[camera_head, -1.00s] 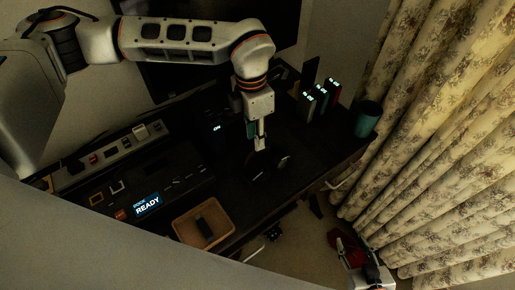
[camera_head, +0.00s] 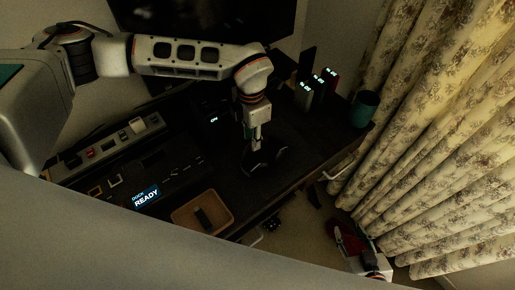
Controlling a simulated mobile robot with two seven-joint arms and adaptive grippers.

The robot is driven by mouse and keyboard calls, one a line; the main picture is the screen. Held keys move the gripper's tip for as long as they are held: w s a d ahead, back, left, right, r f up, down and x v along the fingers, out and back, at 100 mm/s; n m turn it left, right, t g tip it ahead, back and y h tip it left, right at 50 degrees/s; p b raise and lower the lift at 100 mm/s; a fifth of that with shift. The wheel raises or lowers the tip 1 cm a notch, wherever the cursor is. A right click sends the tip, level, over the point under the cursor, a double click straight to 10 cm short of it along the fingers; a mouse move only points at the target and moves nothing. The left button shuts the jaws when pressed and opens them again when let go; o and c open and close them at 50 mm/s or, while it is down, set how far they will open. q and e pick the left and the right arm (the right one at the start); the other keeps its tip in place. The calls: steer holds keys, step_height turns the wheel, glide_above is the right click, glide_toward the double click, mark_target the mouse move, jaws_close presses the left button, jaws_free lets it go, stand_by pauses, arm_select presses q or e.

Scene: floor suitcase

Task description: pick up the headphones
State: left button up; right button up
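The headphones (camera_head: 264,162) appear as a dark, curved shape with a pale glint on the dark desk, right of the picture's middle. They are hard to make out against the desk. My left gripper (camera_head: 256,146) points down from above, with its fingertips at or just over the headphones. It is too small and dark to tell whether its fingers are apart, or whether they touch the headphones. My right gripper (camera_head: 373,266) is low at the bottom right, away from the desk, and its fingers are unclear.
The dark desk (camera_head: 300,170) holds a tan tray (camera_head: 190,219) with a dark item, a lit READY display (camera_head: 146,197), several lit upright devices (camera_head: 316,88) and a teal cup (camera_head: 364,108). A monitor (camera_head: 215,20) stands behind. Floral curtains (camera_head: 440,140) hang right. A red object (camera_head: 344,236) lies below.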

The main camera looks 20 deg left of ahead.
arm_select(q)
steer(key=shift+c, duration=0.4)
jaws_close()
steer(key=shift+r, duration=0.1)
